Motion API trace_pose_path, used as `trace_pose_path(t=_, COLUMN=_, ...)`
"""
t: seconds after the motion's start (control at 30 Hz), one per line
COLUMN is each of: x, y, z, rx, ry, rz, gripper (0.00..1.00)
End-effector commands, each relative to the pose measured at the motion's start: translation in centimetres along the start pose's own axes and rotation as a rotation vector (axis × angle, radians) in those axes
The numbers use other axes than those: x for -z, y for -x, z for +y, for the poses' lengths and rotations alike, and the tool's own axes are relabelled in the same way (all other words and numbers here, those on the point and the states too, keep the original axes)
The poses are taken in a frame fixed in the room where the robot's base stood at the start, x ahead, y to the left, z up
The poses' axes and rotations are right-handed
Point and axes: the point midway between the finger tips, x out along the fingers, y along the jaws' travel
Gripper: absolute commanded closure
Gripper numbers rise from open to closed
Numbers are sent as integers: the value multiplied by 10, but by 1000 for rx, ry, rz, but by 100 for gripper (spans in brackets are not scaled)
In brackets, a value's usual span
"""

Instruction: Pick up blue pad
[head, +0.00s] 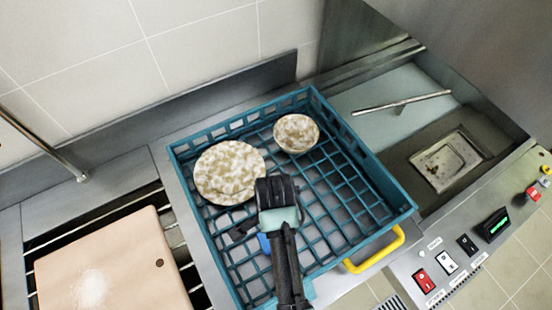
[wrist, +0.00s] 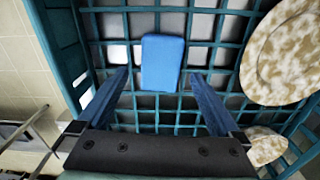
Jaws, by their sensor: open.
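The blue pad (wrist: 162,63) lies flat in the teal crate (wrist: 56,50) on its grid floor, seen in the wrist view. In the head view only a small part of the blue pad (head: 264,243) shows beside my arm, and the rest is hidden. My gripper (wrist: 160,90) is open, with its two blue fingers apart and nothing between their tips. The pad shows in the gap between the fingers, beyond the tips. In the head view my arm reaches over the crate (head: 180,185) from the front, and its fingers are hard to make out.
Two brown-speckled dishes, a larger plate (head: 228,172) and a smaller bowl (head: 296,133), lie in the crate behind my gripper. The crate has raised walls and a yellow handle (head: 374,250). A pinkish board (head: 110,270) lies to the left. The right part of the crate floor is clear.

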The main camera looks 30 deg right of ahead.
Motion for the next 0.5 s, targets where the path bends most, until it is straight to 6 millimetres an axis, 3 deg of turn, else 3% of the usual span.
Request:
trace_pose_path(t=0.17, x=0, y=-10, z=0, rx=-3, ry=1, rz=-1, gripper=0)
trace_pose_path(t=0.5, x=-2, y=-50, z=-1, rx=-1, ry=1, rz=0, gripper=0)
